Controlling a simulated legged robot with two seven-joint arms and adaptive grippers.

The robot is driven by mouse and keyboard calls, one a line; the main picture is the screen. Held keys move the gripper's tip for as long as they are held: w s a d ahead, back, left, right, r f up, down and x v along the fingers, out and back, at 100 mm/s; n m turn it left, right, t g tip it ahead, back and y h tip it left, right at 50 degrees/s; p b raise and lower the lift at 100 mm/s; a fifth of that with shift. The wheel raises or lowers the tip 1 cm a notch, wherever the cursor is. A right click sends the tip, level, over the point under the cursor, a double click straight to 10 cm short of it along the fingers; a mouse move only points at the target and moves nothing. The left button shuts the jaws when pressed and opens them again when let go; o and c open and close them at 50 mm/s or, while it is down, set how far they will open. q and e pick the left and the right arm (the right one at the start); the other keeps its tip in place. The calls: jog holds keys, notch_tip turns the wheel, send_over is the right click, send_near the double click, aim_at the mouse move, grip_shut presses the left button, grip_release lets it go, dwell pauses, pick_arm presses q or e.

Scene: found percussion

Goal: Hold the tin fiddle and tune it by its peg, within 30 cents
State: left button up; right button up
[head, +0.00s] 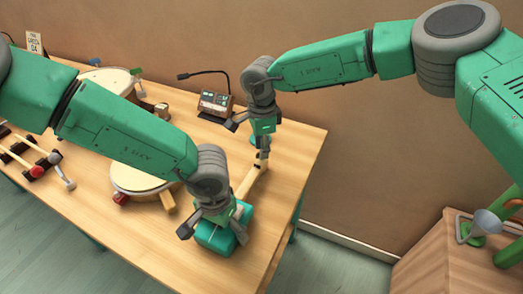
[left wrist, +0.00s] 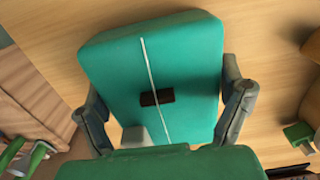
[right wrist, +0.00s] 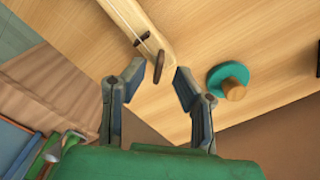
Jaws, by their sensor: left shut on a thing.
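The tin fiddle has a green box body (head: 212,240) and a pale wooden neck (head: 247,182), and lies on the table. In the left wrist view its green body (left wrist: 110,75) shows a white string over a dark bridge (left wrist: 157,98). My left gripper (head: 213,222) is shut on the body, one finger on each side. My right gripper (head: 250,128) is above the neck's far end. In the right wrist view it is open (right wrist: 160,78), with the dark brown peg (right wrist: 159,66) at the gap between its fingertips; contact is not clear.
A box with a lit display (head: 215,103) and a bent microphone stands at the back. Round pale instruments (head: 135,178) and mallets crowd the left. A green disc with a wooden knob (right wrist: 230,80) sits near the right gripper. A wooden cabinet with a funnel (head: 486,222) stands apart at right.

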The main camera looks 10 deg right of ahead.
pick_arm(q)
jog(key=shift+s, duration=0.1)
jog(key=o, duration=1.2)
pick_arm(e)
notch_tip(320, 180, up, 10)
jog(key=shift+r, duration=0.25)
pick_arm(q)
jog(key=shift+r, duration=0.1)
pick_arm(e)
jog(key=shift+w, duration=0.1)
